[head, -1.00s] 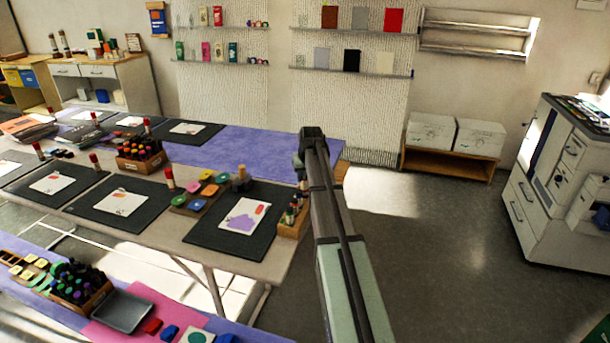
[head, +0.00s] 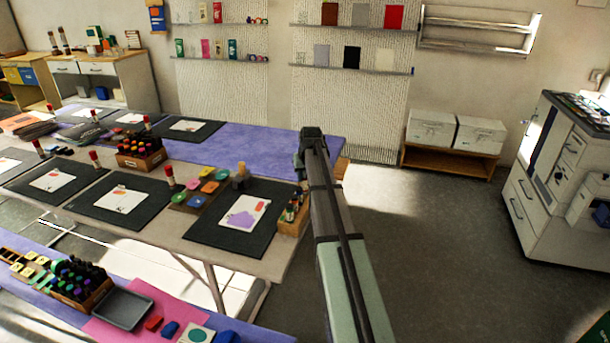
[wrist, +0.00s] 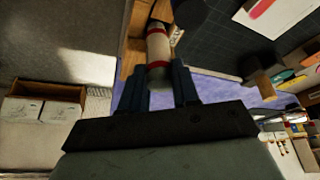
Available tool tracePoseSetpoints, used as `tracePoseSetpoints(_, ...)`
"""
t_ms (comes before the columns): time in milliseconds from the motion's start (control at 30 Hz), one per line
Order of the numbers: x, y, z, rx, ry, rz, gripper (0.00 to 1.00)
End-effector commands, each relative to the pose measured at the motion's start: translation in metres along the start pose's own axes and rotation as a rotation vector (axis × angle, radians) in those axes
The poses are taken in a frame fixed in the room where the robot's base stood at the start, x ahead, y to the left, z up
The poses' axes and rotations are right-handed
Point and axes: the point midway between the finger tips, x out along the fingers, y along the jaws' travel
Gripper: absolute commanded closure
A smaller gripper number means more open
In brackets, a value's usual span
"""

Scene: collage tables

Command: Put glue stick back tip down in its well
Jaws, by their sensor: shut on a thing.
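My gripper (wrist: 160,80) is shut on the glue stick (wrist: 158,46), a white tube with red bands that sticks out from between the dark fingers in the wrist view. The wooden holder (wrist: 134,52) lies just beyond and beside the stick there. In the head view, my gripper (head: 302,172) is over the wooden holder (head: 291,223) at the right end of the middle table. Several upright sticks stand in that holder. The held stick is mostly hidden behind my arm in the head view. I cannot tell whether its end is inside a well.
A black mat (head: 207,228) with a white collage sheet (head: 243,213) lies left of the holder. The floor right of the table is clear.

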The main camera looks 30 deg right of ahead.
Motion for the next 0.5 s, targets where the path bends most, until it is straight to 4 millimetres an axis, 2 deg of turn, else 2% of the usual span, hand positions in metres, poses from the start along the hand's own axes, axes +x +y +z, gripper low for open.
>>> tracePoseSetpoints(500, 0.0064, 0.0, 0.0025, 0.0, 0.001, 0.0, 0.96)
